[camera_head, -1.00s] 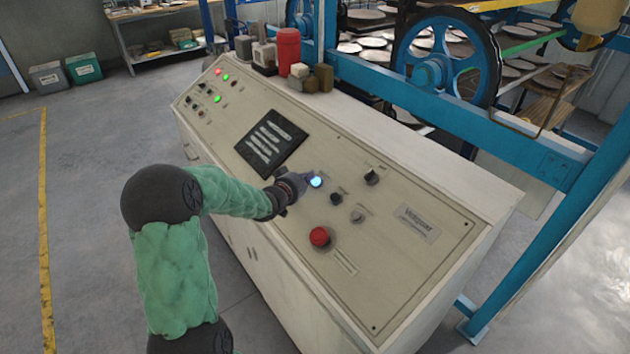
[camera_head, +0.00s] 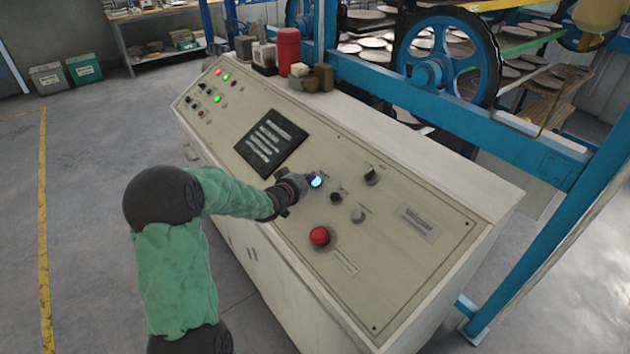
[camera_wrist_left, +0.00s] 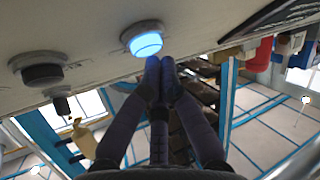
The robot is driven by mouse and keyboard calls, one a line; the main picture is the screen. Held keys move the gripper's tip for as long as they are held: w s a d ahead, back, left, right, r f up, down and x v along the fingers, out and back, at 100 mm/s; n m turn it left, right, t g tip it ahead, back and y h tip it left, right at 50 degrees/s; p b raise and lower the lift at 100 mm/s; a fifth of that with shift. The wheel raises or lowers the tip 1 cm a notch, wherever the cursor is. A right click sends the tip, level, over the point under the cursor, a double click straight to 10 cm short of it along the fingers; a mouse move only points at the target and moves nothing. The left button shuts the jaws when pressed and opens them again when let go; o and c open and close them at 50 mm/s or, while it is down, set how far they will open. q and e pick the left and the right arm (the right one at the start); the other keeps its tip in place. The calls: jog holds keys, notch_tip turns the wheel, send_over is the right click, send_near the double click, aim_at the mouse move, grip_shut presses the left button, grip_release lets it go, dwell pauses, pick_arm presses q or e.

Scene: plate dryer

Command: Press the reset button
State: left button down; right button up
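A blue-lit round button (camera_head: 316,181) sits on the sloped cream control panel (camera_head: 385,262); its label is too small to read. My left gripper (camera_head: 308,180) is at the panel, just left of this button in the head view. In the left wrist view the fingertips (camera_wrist_left: 161,66) are together with nothing between them, right by the lower edge of the glowing button (camera_wrist_left: 145,43). I cannot tell whether they touch it. My right gripper is not in view.
A red mushroom button (camera_head: 319,236), a dark button (camera_head: 336,198), a grey button (camera_head: 358,216) and a black knob (camera_head: 372,176) are nearby. A dark screen (camera_head: 271,143) lies up-left. A red canister (camera_head: 287,50) and small containers stand on the console's back edge.

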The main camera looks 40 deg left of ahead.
pick_arm(q)
jog(key=shift+w+d+f+b, duration=0.1)
jog(key=shift+w+f+b, duration=0.15)
jog(key=shift+f+b, duration=0.15)
dwell(0.6)
jog(key=shift+r, duration=0.1)
dwell(0.3)
jog(key=shift+s+r+p, duration=0.4)
jog(key=shift+r+p, duration=0.25)
jog(key=shift+p, duration=0.05)
jog(key=r+p, duration=0.1)
jog(key=s+r+p, duration=0.1)
jog(key=r, duration=0.1)
jog(key=s+a+r+p, duration=0.1)
jog(key=p, duration=0.1)
jog(key=shift+s+r, duration=0.15)
jog(key=shift+s, duration=0.1)
jog(key=shift+r, duration=0.1)
dwell(0.8)
